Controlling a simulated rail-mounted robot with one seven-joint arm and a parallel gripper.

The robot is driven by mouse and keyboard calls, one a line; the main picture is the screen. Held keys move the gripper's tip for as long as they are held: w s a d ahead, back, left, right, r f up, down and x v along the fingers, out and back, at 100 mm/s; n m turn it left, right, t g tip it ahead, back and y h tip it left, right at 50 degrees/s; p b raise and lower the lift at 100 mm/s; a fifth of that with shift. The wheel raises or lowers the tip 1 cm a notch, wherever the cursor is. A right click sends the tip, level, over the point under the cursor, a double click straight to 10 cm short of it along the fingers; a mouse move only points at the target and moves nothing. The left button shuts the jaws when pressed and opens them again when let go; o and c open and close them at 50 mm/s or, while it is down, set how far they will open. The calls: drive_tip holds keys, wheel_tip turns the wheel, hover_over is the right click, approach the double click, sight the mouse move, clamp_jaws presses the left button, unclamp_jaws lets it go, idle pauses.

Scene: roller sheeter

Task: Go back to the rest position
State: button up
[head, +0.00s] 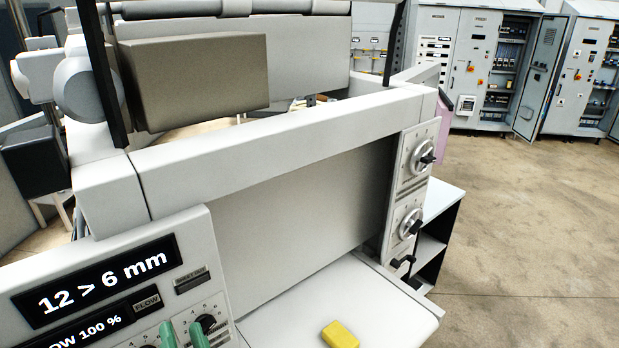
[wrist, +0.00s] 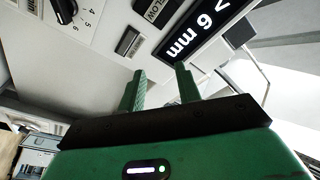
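My gripper (head: 182,329) shows at the bottom edge of the head view, with only its two green fingertips visible. They are in front of the lower part of the control panel (head: 196,250), close to its knobs. In the wrist view my gripper (wrist: 160,75) has its fingers apart with nothing between them. I cannot tell whether a fingertip touches the panel or a knob (head: 207,322).
The sheeter's display (head: 97,281) reads "12 > 6 mm". A yellow block (head: 340,335) lies on the white infeed table (head: 300,300). More dials (head: 418,157) are on the right post. Open electrical cabinets (head: 490,65) stand behind. The floor at right is clear.

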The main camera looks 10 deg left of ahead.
drive_tip(key=s+d+r+t+h+p, duration=0.2)
drive_tip(key=d+r, duration=0.5)
drive_tip(key=r, duration=0.5)
drive_tip(key=s+d+r+t+h+p, duration=0.2)
drive_tip(key=d+r, duration=0.5)
drive_tip(key=r, duration=0.5)
drive_tip(key=s+d+r+t+h+p, duration=0.2)
drive_tip(key=d+r+t+h, duration=0.3)
drive_tip(key=r, duration=0.7)
drive_tip(key=shift+s+d+r+n+h+p, duration=0.35)
drive_tip(key=shift+s+d+h, duration=0.5)
drive_tip(key=shift+d+h, duration=0.3)
drive_tip(key=shift+a, duration=0.1)
